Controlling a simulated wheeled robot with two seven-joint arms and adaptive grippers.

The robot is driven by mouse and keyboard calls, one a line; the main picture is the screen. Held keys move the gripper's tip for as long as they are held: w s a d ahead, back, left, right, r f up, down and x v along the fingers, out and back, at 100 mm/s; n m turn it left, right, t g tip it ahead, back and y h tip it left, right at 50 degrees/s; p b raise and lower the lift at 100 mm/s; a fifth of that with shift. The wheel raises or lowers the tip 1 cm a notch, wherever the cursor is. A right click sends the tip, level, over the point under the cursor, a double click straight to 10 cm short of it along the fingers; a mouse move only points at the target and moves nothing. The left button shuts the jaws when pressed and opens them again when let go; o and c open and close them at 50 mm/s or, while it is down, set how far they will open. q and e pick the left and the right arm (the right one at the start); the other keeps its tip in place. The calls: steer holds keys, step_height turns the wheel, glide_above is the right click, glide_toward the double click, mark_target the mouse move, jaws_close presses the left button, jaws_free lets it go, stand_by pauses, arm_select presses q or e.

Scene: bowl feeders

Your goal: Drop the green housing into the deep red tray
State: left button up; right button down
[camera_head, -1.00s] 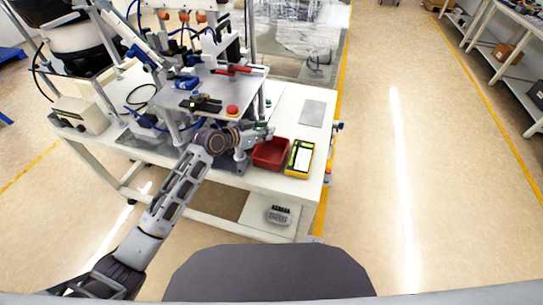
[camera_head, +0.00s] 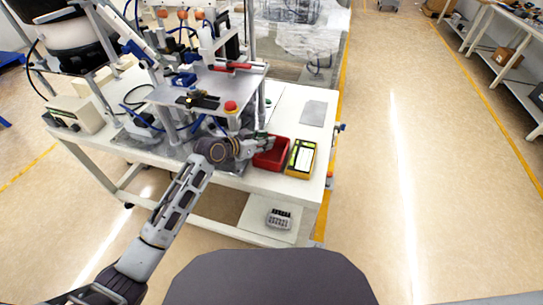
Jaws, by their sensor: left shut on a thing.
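The deep red tray (camera_head: 274,157) stands on the white workbench, near its front right part. My left gripper (camera_head: 264,143) reaches in from the left and is at the tray's upper left edge. It is shut on the green housing (camera_head: 261,134), of which only a small green patch shows by the fingers. The rest of the housing is hidden or too small to make out. I cannot tell the gripper's exact height above the tray. My right gripper is not in view.
A yellow device (camera_head: 301,158) with a pale face stands just right of the tray. A grey plate (camera_head: 314,113) lies behind it on the bench. A raised metal platform with a red button (camera_head: 231,107) stands left of the tray, close to my arm.

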arm_select(q)
steer(key=o, duration=1)
steer(key=shift+c, duration=0.2)
steer(key=shift+s+a, duration=0.1)
steer(key=shift+v, duration=0.75)
steer(key=v, duration=0.6)
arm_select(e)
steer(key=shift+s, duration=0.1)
arm_select(q)
steer(key=shift+a+r, duration=0.1)
steer(key=shift+r, duration=0.05)
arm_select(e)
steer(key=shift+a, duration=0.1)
